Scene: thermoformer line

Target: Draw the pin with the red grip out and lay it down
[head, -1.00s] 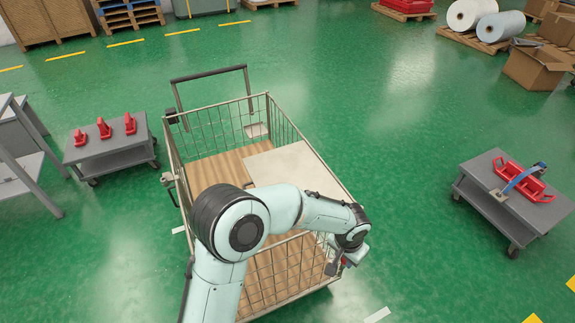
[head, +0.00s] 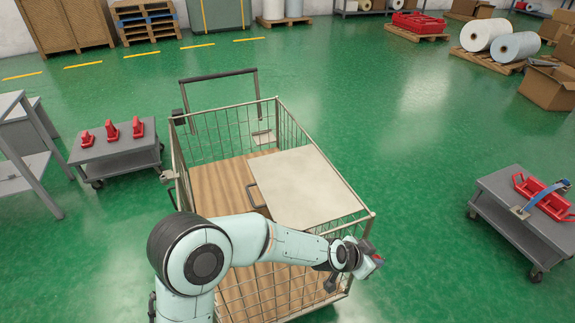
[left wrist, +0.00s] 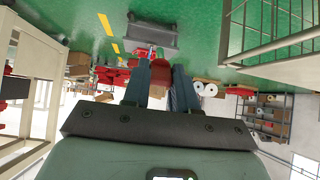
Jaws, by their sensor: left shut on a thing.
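My left gripper (head: 368,262) is at the front right corner of the wire cage cart (head: 262,285), just outside the mesh. It is shut on a red piece (left wrist: 159,72), which shows between its two dark fingers in the left wrist view; this looks like the red grip of the pin. Only a small bit of red (head: 378,259) shows at the gripper in the head view. The pin's shaft is hidden, so I cannot tell whether it is clear of the cart. My right gripper is not in view.
A beige panel (head: 305,185) lies across the cart's right side. A grey trolley (head: 115,157) with red pieces stands left. Another grey trolley (head: 500,205) with a red holder (head: 545,197) and a blue-strapped item stands right. Green floor between cart and right trolley is clear.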

